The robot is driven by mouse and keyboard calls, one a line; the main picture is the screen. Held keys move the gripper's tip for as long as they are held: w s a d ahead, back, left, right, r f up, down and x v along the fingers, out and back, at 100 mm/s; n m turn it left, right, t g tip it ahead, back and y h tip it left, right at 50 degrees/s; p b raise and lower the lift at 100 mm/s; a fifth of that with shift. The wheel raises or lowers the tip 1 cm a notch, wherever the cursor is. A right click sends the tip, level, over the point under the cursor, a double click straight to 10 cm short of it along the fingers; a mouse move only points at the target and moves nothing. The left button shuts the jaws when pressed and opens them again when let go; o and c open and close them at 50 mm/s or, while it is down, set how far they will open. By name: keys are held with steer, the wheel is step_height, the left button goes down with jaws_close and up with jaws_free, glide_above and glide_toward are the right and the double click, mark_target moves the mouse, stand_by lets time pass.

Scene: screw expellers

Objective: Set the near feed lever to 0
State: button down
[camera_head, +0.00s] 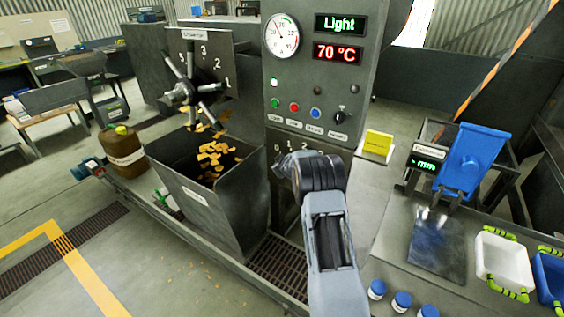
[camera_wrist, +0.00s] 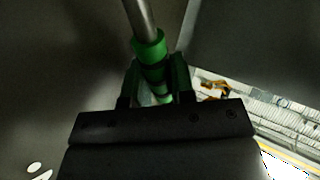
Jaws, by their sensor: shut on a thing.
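The near feed lever shows in the wrist view as a grey metal rod (camera_wrist: 139,17) with a green and black grip (camera_wrist: 150,52). My gripper (camera_wrist: 156,78) is shut on this grip, one finger on each side. In the head view my arm hides the lever and most of the gripper.
A dark metal bin (camera_head: 203,205) with orange-brown flakes stands left of my arm. A spoked handwheel (camera_head: 187,92) is above it. The control panel (camera_head: 316,75) rises behind my arm. At right are a blue hopper device (camera_head: 472,160), white tray (camera_head: 502,262) and several blue-capped jars (camera_head: 401,301).

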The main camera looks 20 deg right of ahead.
steer(key=shift+f, duration=0.15)
steer(key=c, duration=1.2)
jaws_free()
steer(key=shift+w+a, duration=0.1)
steer(key=shift+c, duration=0.2)
steer(key=shift+s, duration=0.3)
steer(key=b+v, duration=0.1)
steer(key=v, duration=1.2)
steer(key=shift+r, duration=0.2)
